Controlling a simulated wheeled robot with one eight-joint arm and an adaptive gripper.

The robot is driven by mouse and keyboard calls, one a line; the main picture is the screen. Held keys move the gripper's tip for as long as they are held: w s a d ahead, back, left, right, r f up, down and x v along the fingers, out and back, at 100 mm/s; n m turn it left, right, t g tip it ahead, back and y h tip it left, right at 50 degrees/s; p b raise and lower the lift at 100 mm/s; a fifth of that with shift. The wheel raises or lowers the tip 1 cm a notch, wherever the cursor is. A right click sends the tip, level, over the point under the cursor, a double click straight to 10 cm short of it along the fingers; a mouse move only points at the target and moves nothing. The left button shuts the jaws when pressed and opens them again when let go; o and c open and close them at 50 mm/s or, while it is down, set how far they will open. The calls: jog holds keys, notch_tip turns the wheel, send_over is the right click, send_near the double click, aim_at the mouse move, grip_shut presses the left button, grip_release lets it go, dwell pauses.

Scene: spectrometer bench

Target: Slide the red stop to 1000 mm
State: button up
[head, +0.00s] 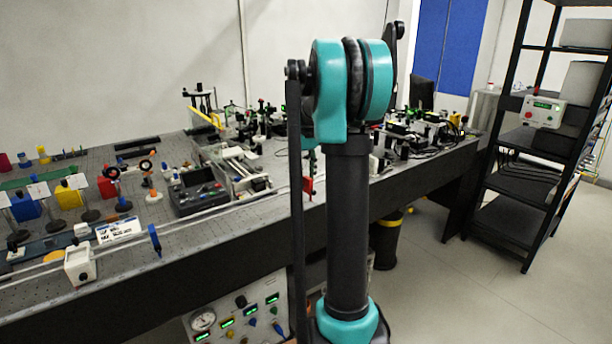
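A small red piece (308,186), which looks like the red stop, stands at the front edge of the bench beside my arm. A pale rail (215,208) runs along that edge, and my arm hides part of it. A blue stop (154,240) stands on the rail to the left. A white block (79,264) sits on the rail farther left. No millimetre marks are readable. My gripper is not visible; only my teal and black arm links show, upright in front of the bench.
The dark bench (180,270) holds many optical parts behind the rail, including a dark control box (198,192). An instrument panel (237,312) is below it. A black shelf rack (510,220) stands at right. The floor (450,305) between is clear.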

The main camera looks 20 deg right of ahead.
aim_at(306, 177)
notch_tip(306, 177, up, 12)
dwell(0.6)
dwell(0.4)
jog(key=s+a+f+m+t, duration=0.1)
jog(key=s+a+f, duration=0.3)
jog(key=s+f, duration=0.5)
jog(key=s+a+f+m+t, duration=0.1)
jog(key=s+a+f, duration=0.3)
jog(key=s+f, duration=0.6)
jog(key=s+a+f+m+t, duration=0.1)
jog(key=s+a+f+t, duration=0.1)
jog(key=s+a+f, duration=0.3)
jog(key=s+f, duration=0.4)
jog(key=s, duration=0.1)
jog(key=shift+s+f, duration=0.25)
jog(key=shift+f, duration=0.1)
